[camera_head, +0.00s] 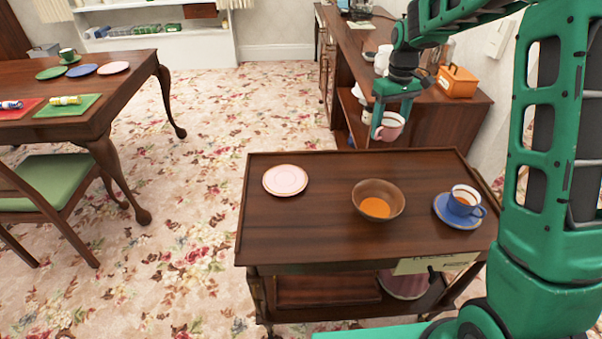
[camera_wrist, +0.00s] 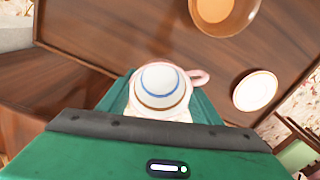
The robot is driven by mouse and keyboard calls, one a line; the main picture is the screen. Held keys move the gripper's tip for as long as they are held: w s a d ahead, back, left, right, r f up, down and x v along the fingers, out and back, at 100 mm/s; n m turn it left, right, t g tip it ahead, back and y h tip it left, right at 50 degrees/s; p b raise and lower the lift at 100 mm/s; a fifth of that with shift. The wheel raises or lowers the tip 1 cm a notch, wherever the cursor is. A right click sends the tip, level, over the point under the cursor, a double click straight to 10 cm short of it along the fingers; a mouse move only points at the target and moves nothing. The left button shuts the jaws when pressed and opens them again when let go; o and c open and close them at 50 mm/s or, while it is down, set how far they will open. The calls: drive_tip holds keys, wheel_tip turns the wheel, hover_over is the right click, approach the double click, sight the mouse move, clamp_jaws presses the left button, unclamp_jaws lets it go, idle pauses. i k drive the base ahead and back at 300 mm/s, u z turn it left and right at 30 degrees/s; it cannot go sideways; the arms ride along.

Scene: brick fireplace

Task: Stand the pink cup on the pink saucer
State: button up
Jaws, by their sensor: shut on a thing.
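The pink cup (camera_head: 390,127) is in the jaws of my gripper (camera_head: 379,118), held above and beyond the far edge of the trolley. In the wrist view the cup (camera_wrist: 161,86) sits between the green fingers, its pink handle pointing right. The pink saucer (camera_head: 285,180) lies empty on the left part of the trolley top. It also shows at the right in the wrist view (camera_wrist: 256,90). The cup is apart from the saucer, to its upper right in the head view.
A brown bowl (camera_head: 379,199) with orange contents stands mid-trolley (camera_head: 320,236). A blue cup (camera_head: 464,200) on a blue saucer (camera_head: 441,211) stands at the right. A sideboard (camera_head: 450,118) holds an orange box (camera_head: 457,81). A table (camera_head: 132,72) with small plates is at left.

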sight(288, 179)
drive_tip(key=k, duration=1.15)
drive_tip(key=u, duration=0.45)
drive_tip(key=i, duration=1.65)
drive_tip(key=z, duration=0.1)
